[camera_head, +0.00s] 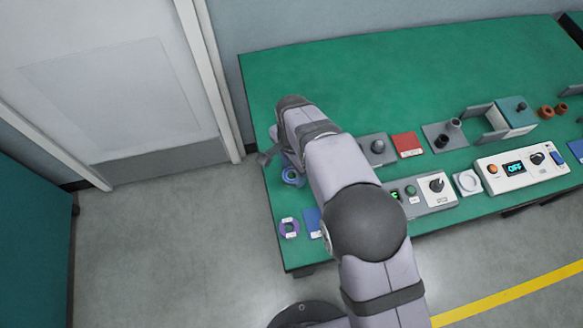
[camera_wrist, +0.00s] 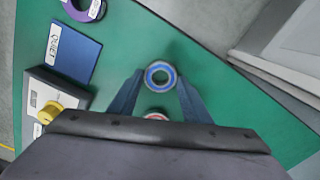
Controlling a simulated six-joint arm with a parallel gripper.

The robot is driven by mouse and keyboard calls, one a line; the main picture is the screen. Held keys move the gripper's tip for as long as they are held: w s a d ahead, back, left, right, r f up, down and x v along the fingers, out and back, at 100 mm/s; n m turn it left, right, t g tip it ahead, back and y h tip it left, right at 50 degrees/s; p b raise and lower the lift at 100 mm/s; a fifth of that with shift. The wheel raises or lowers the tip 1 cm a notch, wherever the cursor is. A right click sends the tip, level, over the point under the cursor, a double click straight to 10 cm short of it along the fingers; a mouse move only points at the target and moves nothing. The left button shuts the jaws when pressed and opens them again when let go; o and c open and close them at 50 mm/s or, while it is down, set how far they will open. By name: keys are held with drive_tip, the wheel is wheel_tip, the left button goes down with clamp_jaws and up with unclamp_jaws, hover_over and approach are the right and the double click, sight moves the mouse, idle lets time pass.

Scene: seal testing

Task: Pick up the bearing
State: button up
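The bearing (camera_wrist: 150,70), a small ring with a blue band and a pale rim, lies on the green table in the wrist view. A blue ring that looks like it (camera_head: 292,171) shows beside my arm near the table's left edge in the head view. My gripper (camera_wrist: 160,79) points down at the bearing. Its two blue-grey fingers stand apart, one to each side of the ring. I cannot tell whether either fingertip touches it. A small reddish and white round thing (camera_wrist: 156,117) shows between the fingers, partly hidden by the wrist.
A purple ring with white labels (camera_head: 282,228) lies near the front left table edge, beside a blue pad (camera_wrist: 75,60) labelled QUIET. A control box with a yellow knob (camera_wrist: 48,111) is close by. Test devices (camera_head: 520,170) line the right; the back is clear.

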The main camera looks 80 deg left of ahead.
drive_tip(key=c, duration=0.7)
wheel_tip(320, 180, up, 10)
drive_tip(key=b, duration=0.3)
drive_tip(key=w+m+p, duration=0.3)
drive_tip(key=w+m, duration=0.2)
drive_tip(key=w, duration=0.3)
drive_tip(key=w+a+m+p, duration=0.1)
drive_tip(key=w+m+p, duration=0.2)
drive_tip(key=w+m, duration=0.3)
drive_tip(key=w+m+p, duration=0.4)
drive_tip(key=w+m, duration=0.2)
drive_tip(key=w, duration=0.4)
drive_tip(key=shift+w+a+r, duration=0.1)
drive_tip(key=shift+a+r, duration=0.1)
drive_tip(key=shift+a, duration=0.2)
drive_tip(key=shift+w+d+f+m, duration=0.15)
drive_tip(key=shift+w+m, duration=0.4)
drive_tip(key=shift+m, duration=0.05)
